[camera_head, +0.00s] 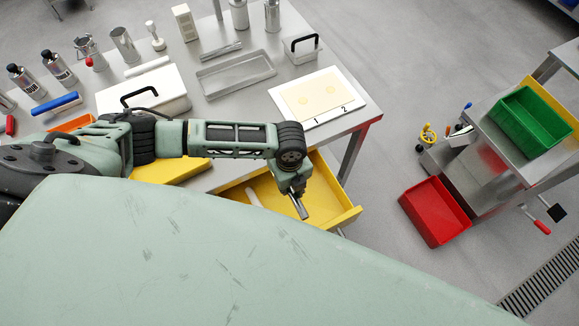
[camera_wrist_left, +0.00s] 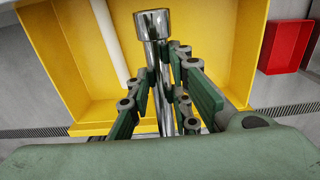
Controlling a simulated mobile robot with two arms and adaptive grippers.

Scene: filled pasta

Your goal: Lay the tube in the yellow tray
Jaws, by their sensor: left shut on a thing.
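My left gripper (camera_head: 296,190) is shut on a shiny metal tube (camera_head: 301,208) with a wider end. In the left wrist view the tube (camera_wrist_left: 153,26) stands out between the green fingers (camera_wrist_left: 165,95), wide end away from the palm. The yellow tray (camera_head: 345,217) is at the table's front edge, partly hidden by my arm and body. The gripper and tube are over it; I cannot tell whether the tube touches it. The tray (camera_wrist_left: 225,25) fills much of the wrist view. A white rod (camera_wrist_left: 112,40) lies inside it. My right gripper is not in view.
The steel table holds a white board (camera_head: 320,97) marked 1 and 2, an empty metal tray (camera_head: 236,74), a white box with a black handle (camera_head: 145,88) and several bottles and canisters. A red bin (camera_head: 435,211) and a cart with a green bin (camera_head: 532,120) stand right.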

